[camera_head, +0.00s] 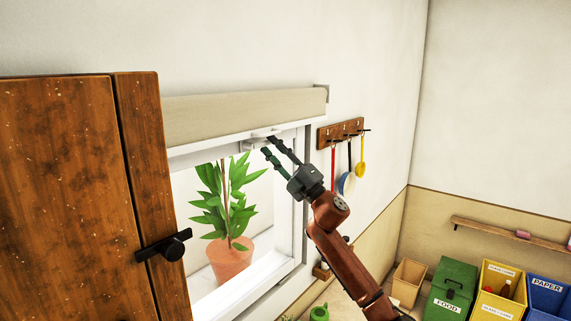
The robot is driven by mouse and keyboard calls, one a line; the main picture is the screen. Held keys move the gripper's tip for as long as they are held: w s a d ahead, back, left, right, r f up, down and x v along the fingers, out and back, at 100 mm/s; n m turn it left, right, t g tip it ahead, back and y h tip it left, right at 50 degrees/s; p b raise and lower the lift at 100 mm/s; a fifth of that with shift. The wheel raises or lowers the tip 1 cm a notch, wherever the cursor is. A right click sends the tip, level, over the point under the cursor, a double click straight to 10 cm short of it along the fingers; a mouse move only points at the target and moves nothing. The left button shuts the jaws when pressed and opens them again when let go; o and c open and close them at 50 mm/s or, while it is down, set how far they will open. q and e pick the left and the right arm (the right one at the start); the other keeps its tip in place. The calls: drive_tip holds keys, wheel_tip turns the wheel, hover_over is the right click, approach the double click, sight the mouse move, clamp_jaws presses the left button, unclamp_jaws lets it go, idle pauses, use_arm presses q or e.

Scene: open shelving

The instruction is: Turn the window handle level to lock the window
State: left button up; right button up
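The window (287,258) has a white frame under a beige roller-blind box (245,113). A small white fitting (258,134), which looks like the window handle, sits at the top of the frame just below the box. It is small and pale against the frame, so I cannot tell its exact angle. My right gripper (267,144) reaches up from the lower right. Its two dark fingers are apart, with the tips close to the white fitting. I cannot tell whether they touch it, and nothing shows clearly between them. My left gripper is not in view.
A potted plant (231,262) stands in the window opening. A wooden cabinet (65,200) with a black knob (174,248) fills the left. A hook rack (340,132) with hanging utensils is right of the window. Sorting bins (452,290) stand lower right.

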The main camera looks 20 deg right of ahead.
drive_tip(key=v, duration=0.9)
drive_tip(key=shift+s+d+f, duration=0.1)
drive_tip(key=shift+s, duration=0.05)
